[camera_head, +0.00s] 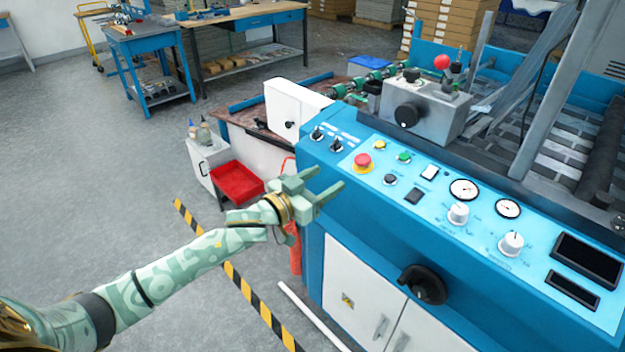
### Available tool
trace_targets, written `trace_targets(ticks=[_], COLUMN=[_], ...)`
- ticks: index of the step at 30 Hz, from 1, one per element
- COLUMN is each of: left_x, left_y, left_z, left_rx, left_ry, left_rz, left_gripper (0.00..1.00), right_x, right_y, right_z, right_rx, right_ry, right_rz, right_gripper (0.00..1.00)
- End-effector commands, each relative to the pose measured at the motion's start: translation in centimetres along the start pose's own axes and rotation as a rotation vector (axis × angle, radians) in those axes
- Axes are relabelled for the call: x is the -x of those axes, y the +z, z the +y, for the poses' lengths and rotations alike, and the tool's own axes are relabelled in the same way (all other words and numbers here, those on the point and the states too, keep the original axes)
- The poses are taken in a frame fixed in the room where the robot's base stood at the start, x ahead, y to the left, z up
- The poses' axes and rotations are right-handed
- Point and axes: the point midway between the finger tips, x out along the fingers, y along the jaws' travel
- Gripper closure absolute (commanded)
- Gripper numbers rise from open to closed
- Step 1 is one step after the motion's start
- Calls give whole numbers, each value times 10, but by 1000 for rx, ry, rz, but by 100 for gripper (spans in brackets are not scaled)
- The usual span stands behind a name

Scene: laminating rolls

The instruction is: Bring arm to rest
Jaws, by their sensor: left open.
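My left arm reaches in from the lower left, stretched toward the blue laminating machine (312,215). Its pale green left gripper (330,185) is open and empty, with its two fingers apart and pointing right. In the picture the fingertips lie over the left edge of the machine's control panel, below the red emergency button (363,161); I cannot tell whether they touch it. My right gripper is not in view.
The panel has gauges (464,189), knobs (511,243) and a black handwheel (424,285) below. A red bin (237,183) sits left of the machine. A yellow-black floor stripe (237,281) runs under my arm. The grey floor at left is clear. Workbenches (245,22) stand behind.

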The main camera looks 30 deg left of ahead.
Motion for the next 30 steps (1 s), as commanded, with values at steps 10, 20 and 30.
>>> trace_targets(ticks=[10, 20, 30], left_x=[24, 23, 38], left_y=[0, 1, 105], left_z=[0, 0, -60], left_rx=[-1, 0, -283], left_ry=[0, 0, -132], left_rz=[0, 0, -240], left_gripper=[42, 42, 42], right_x=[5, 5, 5], right_y=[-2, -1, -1], right_z=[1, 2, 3], right_rx=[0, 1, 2], right_ry=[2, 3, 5], right_rz=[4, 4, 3], right_gripper=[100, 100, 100])
